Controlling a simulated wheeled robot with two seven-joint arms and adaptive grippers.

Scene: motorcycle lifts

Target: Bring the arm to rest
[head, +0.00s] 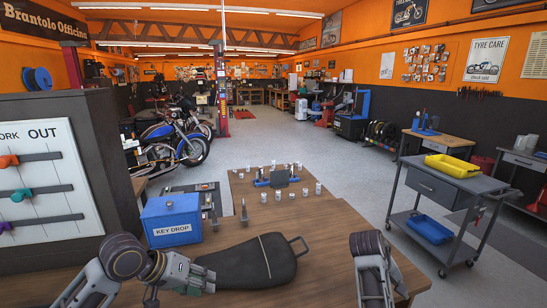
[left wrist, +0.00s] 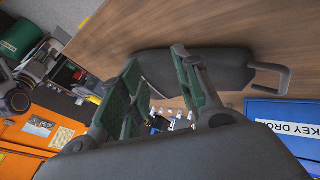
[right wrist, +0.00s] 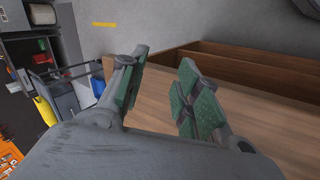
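My left gripper (left wrist: 155,70) is open in the left wrist view, with clear space between its green-padded fingers. A long black seat-like pad (head: 248,262) with a loop handle lies on the wooden table; in the left wrist view the pad (left wrist: 205,72) shows beyond the fingers, and I cannot tell whether they touch it. In the head view my left gripper (head: 197,277) is by the pad's left end. My right gripper (right wrist: 163,62) is open and empty in the right wrist view, over a bare part of the wooden tabletop (right wrist: 165,105).
A blue key drop box (head: 172,220) stands left of the pad. Small metal cylinders (head: 291,195) and a blue holder (head: 277,178) stand farther back. A grey cart (head: 450,185) is at right, past free floor. A panel with a white board (head: 40,180) rises at left.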

